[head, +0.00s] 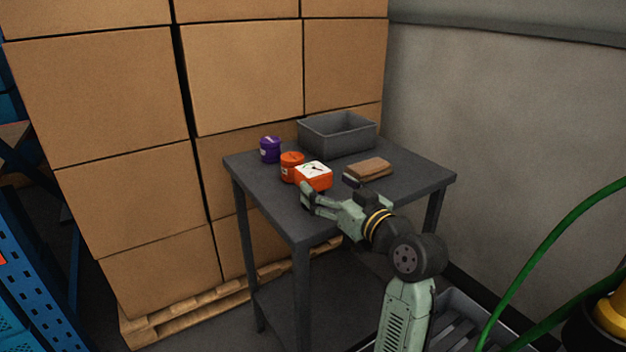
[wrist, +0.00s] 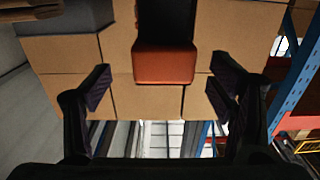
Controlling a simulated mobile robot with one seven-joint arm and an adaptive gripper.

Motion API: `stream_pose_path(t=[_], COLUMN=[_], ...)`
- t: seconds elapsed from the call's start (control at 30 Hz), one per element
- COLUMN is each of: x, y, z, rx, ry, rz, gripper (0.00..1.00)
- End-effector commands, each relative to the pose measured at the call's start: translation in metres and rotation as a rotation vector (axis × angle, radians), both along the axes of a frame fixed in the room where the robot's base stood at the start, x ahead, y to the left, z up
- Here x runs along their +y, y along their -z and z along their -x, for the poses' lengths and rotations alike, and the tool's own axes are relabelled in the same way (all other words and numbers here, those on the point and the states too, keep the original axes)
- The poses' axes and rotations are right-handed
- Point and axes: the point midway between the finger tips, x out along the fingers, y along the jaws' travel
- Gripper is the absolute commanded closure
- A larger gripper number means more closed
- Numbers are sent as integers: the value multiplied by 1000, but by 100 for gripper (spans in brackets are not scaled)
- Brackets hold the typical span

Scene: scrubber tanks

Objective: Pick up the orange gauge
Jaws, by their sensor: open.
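The orange gauge (head: 317,184) sits near the front left part of the dark table, with its white dial and black needle facing up. My gripper (head: 329,187) is open at the gauge's near side, with one finger at its front left and the other to its right. In the wrist view an orange block face, which looks like the gauge (wrist: 164,67), shows at upper centre between the two spread fingers of my gripper (wrist: 160,78). I cannot tell whether either finger touches it.
An orange canister (head: 291,165) stands close behind the gauge, and a purple canister (head: 269,149) farther back. A grey bin (head: 352,142) is at the back of the table (head: 419,178). A brown block (head: 369,168) lies right of the gauge. Stacked cartons (head: 243,75) rise behind.

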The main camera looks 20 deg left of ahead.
Motion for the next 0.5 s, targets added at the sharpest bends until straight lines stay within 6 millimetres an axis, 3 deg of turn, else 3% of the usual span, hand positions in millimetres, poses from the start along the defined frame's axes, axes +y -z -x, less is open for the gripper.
stream_pose_path(t=[0.3,0.5], x=[33,47], y=[-12,-9], z=[-18,-30], rx=[1,-2], ry=[-2,1], rz=[-1,-1], gripper=[23,23])
